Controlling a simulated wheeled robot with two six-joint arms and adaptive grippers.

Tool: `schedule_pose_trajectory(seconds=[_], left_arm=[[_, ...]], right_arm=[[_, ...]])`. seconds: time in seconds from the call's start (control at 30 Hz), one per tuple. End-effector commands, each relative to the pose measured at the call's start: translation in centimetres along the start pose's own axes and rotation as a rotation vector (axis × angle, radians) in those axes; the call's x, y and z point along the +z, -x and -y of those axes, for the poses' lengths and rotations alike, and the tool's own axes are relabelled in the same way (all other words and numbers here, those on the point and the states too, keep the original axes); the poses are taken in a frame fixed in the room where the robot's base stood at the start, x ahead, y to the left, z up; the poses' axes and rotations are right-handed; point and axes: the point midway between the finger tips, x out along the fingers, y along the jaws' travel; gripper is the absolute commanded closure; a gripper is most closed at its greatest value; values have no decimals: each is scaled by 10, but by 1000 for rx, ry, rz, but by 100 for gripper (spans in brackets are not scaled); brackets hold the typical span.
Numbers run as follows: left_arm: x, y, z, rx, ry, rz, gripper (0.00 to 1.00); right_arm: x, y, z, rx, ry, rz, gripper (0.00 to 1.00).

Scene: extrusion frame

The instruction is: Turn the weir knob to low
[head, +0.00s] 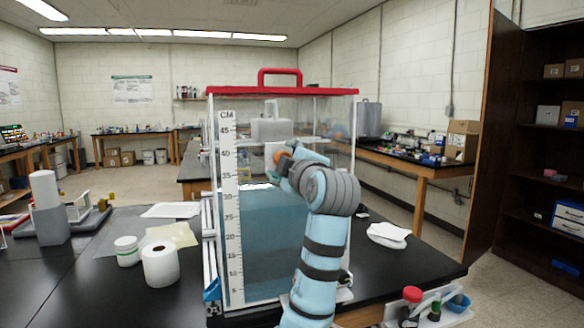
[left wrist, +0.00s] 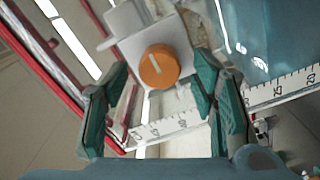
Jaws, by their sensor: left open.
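The weir knob (head: 279,157) is a small orange disc at the upper part of the clear water tank, partly covered by my left gripper (head: 287,163) in the head view. In the left wrist view the orange knob (left wrist: 159,67) bears a short pale pointer line and sits on a white block (left wrist: 128,22). My left gripper (left wrist: 162,73) is open, its two green fingers on either side of the knob with a gap on each side. Whether the fingertips reach the knob's depth I cannot tell. No low marking is readable. My right gripper is not in view.
The tank has a red lid (head: 230,91) with a handle and a centimetre scale (head: 231,200) on its left edge. Blue water (head: 265,235) fills its lower part. A paper roll (head: 160,263) and white jar (head: 126,250) stand left; a white cloth (head: 388,235) lies right.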

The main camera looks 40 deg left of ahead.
Motion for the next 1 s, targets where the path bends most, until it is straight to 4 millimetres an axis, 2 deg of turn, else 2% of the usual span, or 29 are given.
schedule_pose_trajectory(seconds=[0.2, 0.3, 0.4, 0.53, 1.0], left_arm=[[1, 60, 0, 1, 6, 6, 48], [1, 83, 0, -1, 5, 6, 48], [0, 98, 1, -2, 3, 3, 48], [-1, 103, 1, -4, 2, 0, 48], [-1, 103, 0, 0, -25, -1, 48]], right_arm=[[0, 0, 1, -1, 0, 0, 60], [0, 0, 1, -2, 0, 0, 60], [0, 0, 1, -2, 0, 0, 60], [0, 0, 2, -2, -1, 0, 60], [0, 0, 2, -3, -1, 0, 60]])
